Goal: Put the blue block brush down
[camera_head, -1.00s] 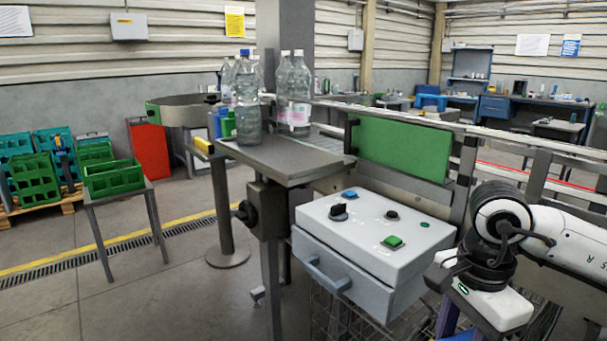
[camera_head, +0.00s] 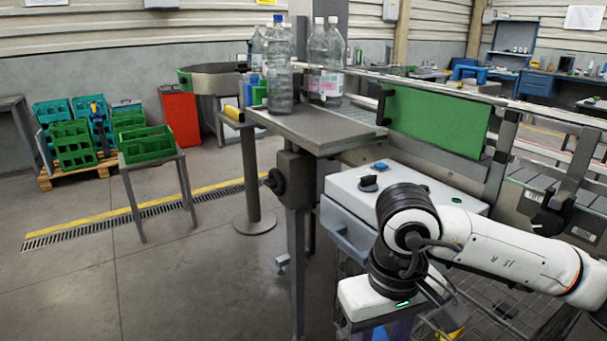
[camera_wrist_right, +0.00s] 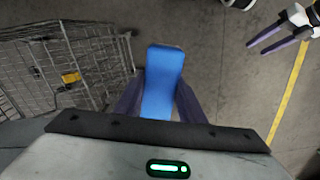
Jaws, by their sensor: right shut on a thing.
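The blue block brush (camera_wrist_right: 163,80) is in the right wrist view, between the two dark purple fingers of my right gripper (camera_wrist_right: 158,95). That gripper is shut on it, and the brush sticks out past the fingertips above the grey floor. In the head view my right gripper is at the bottom edge, with its fingers mostly cut off and only a little blue and purple showing under the white hand. My left gripper (camera_wrist_right: 256,49) shows at the top right of the right wrist view, its two fingers apart with nothing between them.
A wire basket (camera_wrist_right: 60,70) with a yellow tag is beside the held brush. The white control box (camera_head: 345,190) with knobs and buttons is behind my right arm. Bottles (camera_head: 280,75) stand on the grey machine table (camera_head: 320,130). A green crate (camera_head: 147,145) sits on a small stand at left.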

